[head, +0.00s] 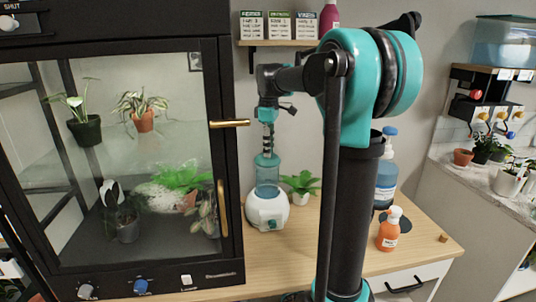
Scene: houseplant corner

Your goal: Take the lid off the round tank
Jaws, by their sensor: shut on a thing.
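The round tank (267,180) is a translucent blue cylinder standing on a rounded white base (267,212) on the wooden table, right of the glass cabinet. A teal lid (267,160) is at its top, and I see no clear gap between them. My gripper (267,149) points straight down from above and is shut on the lid. The fingertips are small and dark, so their exact contact is hard to make out.
A black glass-fronted cabinet (225,160) with a brass handle stands close on the left. A small green plant (301,184) is right beside the tank. A blue bottle (386,178) and an orange pump bottle (388,232) stand farther right. A shelf (275,43) hangs behind. The table front is clear.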

